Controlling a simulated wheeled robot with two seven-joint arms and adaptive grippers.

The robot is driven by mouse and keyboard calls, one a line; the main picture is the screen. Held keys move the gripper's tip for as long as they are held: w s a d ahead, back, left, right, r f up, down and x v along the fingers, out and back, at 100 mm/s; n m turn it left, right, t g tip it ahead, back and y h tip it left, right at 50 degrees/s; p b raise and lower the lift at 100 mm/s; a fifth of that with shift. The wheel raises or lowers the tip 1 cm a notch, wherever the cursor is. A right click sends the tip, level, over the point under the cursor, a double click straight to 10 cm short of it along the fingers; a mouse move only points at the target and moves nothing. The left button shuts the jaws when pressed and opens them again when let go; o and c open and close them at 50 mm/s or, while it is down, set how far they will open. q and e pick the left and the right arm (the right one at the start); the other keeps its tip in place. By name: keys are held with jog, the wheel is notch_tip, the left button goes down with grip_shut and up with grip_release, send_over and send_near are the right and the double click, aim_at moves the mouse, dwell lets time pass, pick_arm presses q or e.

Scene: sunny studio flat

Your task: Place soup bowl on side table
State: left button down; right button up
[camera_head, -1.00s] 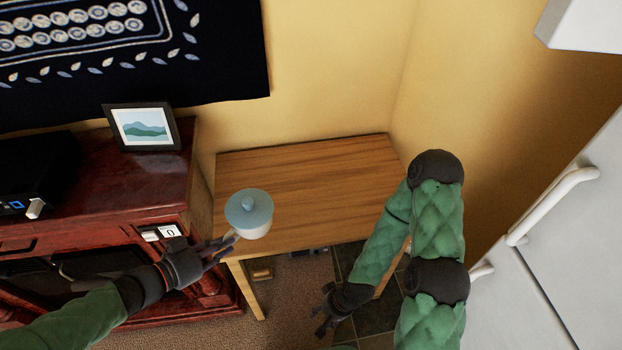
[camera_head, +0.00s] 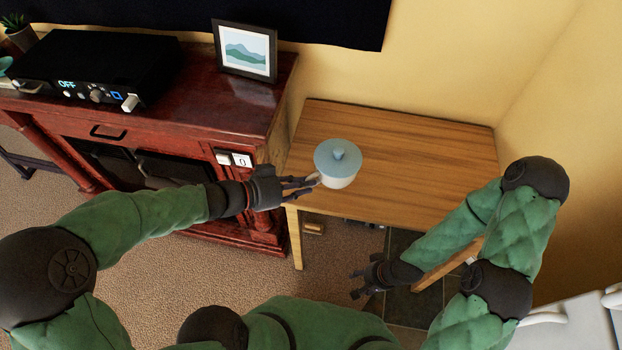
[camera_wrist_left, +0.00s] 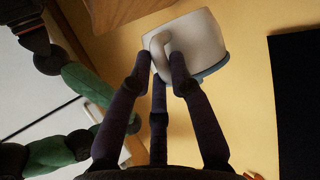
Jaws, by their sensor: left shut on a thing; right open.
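The soup bowl (camera_head: 338,163) is white with a pale blue lid and a knob on top. It appears upright at the front left part of the wooden side table (camera_head: 420,155); I cannot tell whether it touches the top. My left gripper (camera_head: 312,181) is shut on the bowl's handle from the left. In the left wrist view the white bowl (camera_wrist_left: 198,45) shows with its handle between the fingertips (camera_wrist_left: 163,55). My right gripper (camera_head: 366,285) is open and empty, low in front of the table.
A dark red cabinet (camera_head: 190,110) stands left of the table, with a black stereo unit (camera_head: 95,65) and a framed picture (camera_head: 245,50) on it. The rest of the tabletop is clear. A white appliance (camera_head: 570,325) stands at the lower right.

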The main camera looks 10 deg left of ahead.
pick_arm(q)
jog(key=w+f, duration=0.2)
jog(key=w+f+b, duration=0.1)
jog(key=w+f, duration=0.1)
jog(key=w, duration=0.1)
jog(key=w+f+b, duration=0.1)
jog(key=w+f, duration=0.1)
jog(key=w, duration=0.1)
jog(key=shift+a+f, duration=0.15)
jog(key=shift+f, duration=0.25)
jog(key=shift+w+f+b, duration=0.15)
jog(key=shift+f+b, duration=0.25)
jog(key=shift+f, duration=0.55)
jog(key=shift+w+f+b, duration=0.15)
jog(key=shift+f+b, duration=0.2)
jog(key=shift+f, duration=0.55)
jog(key=shift+r, duration=0.1)
jog(key=c, duration=1.5)
grip_release()
jog(key=shift+s+f, duration=0.1)
jog(key=shift+f, duration=0.15)
jog(key=o, duration=0.4)
jog(key=shift+c, duration=0.2)
jog(key=shift+r, duration=0.1)
